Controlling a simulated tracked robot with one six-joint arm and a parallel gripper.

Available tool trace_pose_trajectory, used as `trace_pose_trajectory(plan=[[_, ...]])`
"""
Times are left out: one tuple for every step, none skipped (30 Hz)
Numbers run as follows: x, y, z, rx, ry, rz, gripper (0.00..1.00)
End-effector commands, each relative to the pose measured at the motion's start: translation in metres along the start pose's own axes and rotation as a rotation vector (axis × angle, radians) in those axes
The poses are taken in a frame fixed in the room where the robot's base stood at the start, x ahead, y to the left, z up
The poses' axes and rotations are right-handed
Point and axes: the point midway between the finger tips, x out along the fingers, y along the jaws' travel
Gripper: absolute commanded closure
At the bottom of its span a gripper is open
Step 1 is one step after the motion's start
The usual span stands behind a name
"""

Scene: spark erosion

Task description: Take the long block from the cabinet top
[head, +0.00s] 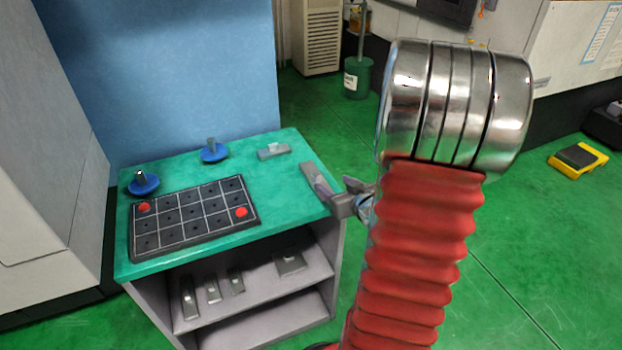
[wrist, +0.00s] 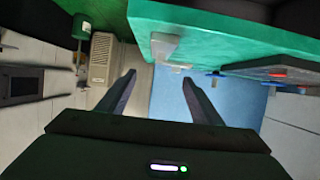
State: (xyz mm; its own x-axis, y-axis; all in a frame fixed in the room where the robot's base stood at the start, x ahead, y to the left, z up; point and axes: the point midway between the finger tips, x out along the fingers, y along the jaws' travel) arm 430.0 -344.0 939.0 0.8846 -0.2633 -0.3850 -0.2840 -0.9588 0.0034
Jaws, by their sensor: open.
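The long block (head: 274,151) is grey with a small raised part on top. It lies on the green cabinet top (head: 282,192), near its back right corner. In the wrist view, which is upside down, the block (wrist: 172,46) shows near the edge of the cabinet top (wrist: 215,38). My gripper (head: 322,172) is at the right edge of the cabinet top, to the right of and nearer than the block. Its two fingers (wrist: 159,77) are apart with nothing between them, and the block is not touched. My arm hides part of the gripper in the head view.
A dark gridded tray (head: 190,222) with two red discs lies on the cabinet top. Two blue knobbed discs (head: 143,183) (head: 214,152) stand behind it. Several grey blocks (head: 290,263) lie on the shelf below. A blue wall (head: 170,80) rises behind.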

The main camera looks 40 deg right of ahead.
Motion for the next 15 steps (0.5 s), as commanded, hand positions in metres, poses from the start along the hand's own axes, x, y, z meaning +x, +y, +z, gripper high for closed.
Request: trace_pose_trajectory(plan=[[-0.0002,0.0009,0.0011,0.004,0.002,-0.001,0.41],[-0.0002,0.0008,0.0011,0.004,0.003,-0.002,0.41],[-0.0002,0.0007,0.0009,0.004,0.004,-0.003,0.41],[-0.0002,0.0006,0.0008,0.004,0.004,-0.003,0.41],[-0.0002,0.0005,0.0007,0.004,0.003,-0.003,0.41],[-0.0002,0.0005,0.0007,0.004,0.003,-0.002,0.41],[-0.0002,0.0005,0.0006,0.003,0.003,-0.002,0.41],[-0.0002,0.0005,0.0006,0.003,0.003,-0.002,0.41],[-0.0001,0.0005,0.0006,0.003,0.003,-0.002,0.41],[0.0002,0.0004,0.0006,0.003,0.003,-0.002,0.41],[0.0009,0.0004,0.0007,0.003,0.003,-0.003,0.41],[0.0023,0.0003,0.0008,0.003,0.002,-0.003,0.41],[0.0039,0.0002,0.0009,0.003,0.002,-0.003,0.41],[0.0059,0.0001,0.0010,0.003,0.002,-0.004,0.41],[0.0093,0.0000,0.0007,0.003,0.002,-0.004,0.41]])
